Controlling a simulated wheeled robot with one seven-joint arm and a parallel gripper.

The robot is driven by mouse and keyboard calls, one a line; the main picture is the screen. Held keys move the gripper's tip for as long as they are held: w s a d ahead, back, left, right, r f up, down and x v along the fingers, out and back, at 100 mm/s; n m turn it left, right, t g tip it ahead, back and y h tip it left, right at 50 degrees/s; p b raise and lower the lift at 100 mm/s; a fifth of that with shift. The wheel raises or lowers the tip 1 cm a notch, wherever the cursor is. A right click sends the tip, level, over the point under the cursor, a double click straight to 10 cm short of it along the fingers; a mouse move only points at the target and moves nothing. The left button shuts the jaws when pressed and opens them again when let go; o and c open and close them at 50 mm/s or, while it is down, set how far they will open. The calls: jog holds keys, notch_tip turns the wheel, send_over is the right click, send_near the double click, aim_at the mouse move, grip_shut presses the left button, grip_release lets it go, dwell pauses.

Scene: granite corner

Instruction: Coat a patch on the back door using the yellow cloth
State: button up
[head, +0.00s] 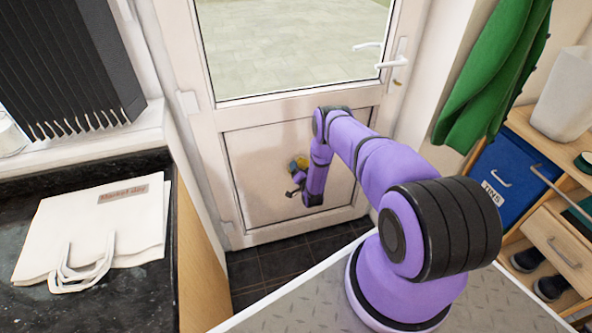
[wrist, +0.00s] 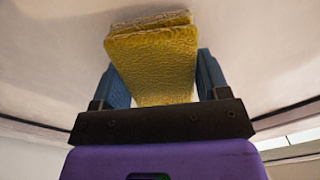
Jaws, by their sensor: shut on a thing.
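The back door (head: 262,120) is white, with a glass pane above and a plain lower panel (head: 262,200). My gripper (wrist: 155,85) is shut on the yellow cloth (wrist: 153,62), a folded, textured pad held between two blue fingers. In the head view the cloth (head: 299,163) is a small yellow spot in front of the lower panel, partly hidden by my gripper and arm. In the wrist view the pale panel surface (wrist: 50,60) lies just beyond the cloth. I cannot tell whether the cloth touches it. No separate coated patch can be made out.
A white door handle (head: 397,62) is at the upper right of the door. A dark counter with a cream bag (head: 100,225) stands left. A green garment (head: 490,80) hangs right, above wooden shelving with a blue bin (head: 508,180). Dark floor tiles (head: 290,262) lie below the door.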

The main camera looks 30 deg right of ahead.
aim_at(299, 153)
jog(key=shift+s+d+r, duration=0.8)
jog(key=shift+s+d, duration=0.2)
jog(key=shift+d, duration=2.7)
jog(key=shift+s+d+r, duration=0.75)
jog(key=shift+s+d, duration=0.25)
jog(key=shift+d, duration=2.65)
jog(key=shift+w+a, duration=0.9)
jog(key=shift+a, duration=2.15)
jog(key=shift+w+a, duration=0.85)
jog(key=shift+a, duration=2.15)
jog(key=shift+w+a, duration=0.9)
jog(key=shift+a, duration=2.15)
jog(key=shift+s+r, duration=0.1)
jog(key=shift+r, duration=1.4)
jog(key=shift+s+d, duration=0.25)
jog(key=shift+d, duration=0.75)
jog(key=shift+s+d, duration=0.25)
jog(key=shift+d, duration=0.7)
